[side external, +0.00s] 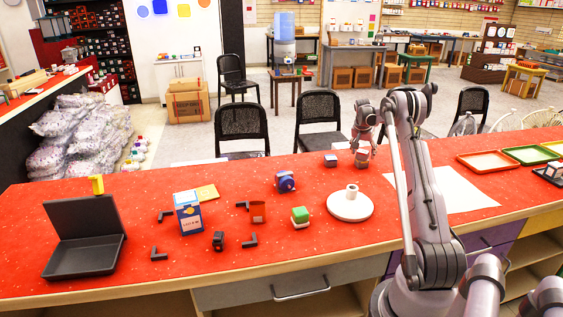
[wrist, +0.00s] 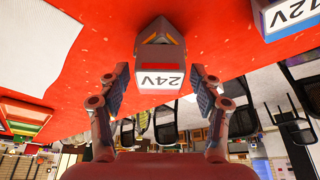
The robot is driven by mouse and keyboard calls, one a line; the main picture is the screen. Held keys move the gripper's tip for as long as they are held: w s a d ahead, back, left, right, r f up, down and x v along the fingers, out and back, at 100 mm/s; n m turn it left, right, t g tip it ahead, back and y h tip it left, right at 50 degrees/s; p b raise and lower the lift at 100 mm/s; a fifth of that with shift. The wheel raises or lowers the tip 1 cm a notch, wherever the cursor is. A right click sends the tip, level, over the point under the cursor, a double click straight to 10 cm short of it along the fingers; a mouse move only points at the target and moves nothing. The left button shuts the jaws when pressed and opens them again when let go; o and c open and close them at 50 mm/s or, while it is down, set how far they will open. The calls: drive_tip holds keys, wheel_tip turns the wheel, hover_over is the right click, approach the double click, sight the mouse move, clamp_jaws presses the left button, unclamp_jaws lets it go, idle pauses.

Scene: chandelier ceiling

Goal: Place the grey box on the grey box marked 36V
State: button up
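A grey box marked 24V (wrist: 160,62) shows in the wrist view between the two fingers of my gripper (wrist: 159,85), with gaps on both sides. The wrist view appears upside down. In the side view, my gripper (side external: 363,135) points down above a small grey box (side external: 362,159) on the red counter. A second grey box (side external: 330,160) stands just left of it. In the wrist view, a box at the upper right (wrist: 290,17) has a label ending in 2V, partly cut off. My gripper is open. No 36V mark is readable in either view.
The red counter (side external: 240,248) also holds a white round stand (side external: 350,207), a blue device (side external: 285,182), a green-topped block (side external: 300,217), a blue-white carton (side external: 189,213) and an open black case (side external: 84,240). White paper (side external: 455,190) lies right; coloured trays (side external: 486,161) stand farther right.

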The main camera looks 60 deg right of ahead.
drive_tip(key=shift+r, duration=0.1)
drive_tip(key=v, duration=1.2)
drive_tip(key=w+a+r+n+t, duration=0.1)
drive_tip(key=w+a+r+n, duration=0.15)
drive_tip(key=a, duration=0.75)
drive_tip(key=w+a+r+n+t, duration=0.2)
drive_tip(key=w+a+n, duration=0.15)
drive_tip(key=a, duration=0.65)
drive_tip(key=w+a+r+n+t, duration=0.1)
drive_tip(key=w+a+r+n, duration=0.2)
drive_tip(key=a, duration=0.6)
drive_tip(key=s+a+f+n+t+y, duration=0.1)
drive_tip(key=s+a+f+n, duration=0.1)
drive_tip(key=a, duration=0.7)
drive_tip(key=s+a+f+n+t+y, duration=0.1)
drive_tip(key=s+a+n, duration=0.3)
drive_tip(key=a, duration=0.6)
drive_tip(key=s+a+f+n+t+y, duration=0.1)
drive_tip(key=s+a+f+n+y, duration=0.1)
drive_tip(key=a, duration=0.7)
drive_tip(key=shift+s+a+f+n+y, duration=0.3)
drive_tip(key=shift+s+f+n, duration=0.2)
drive_tip(key=shift+s+f, duration=0.45)
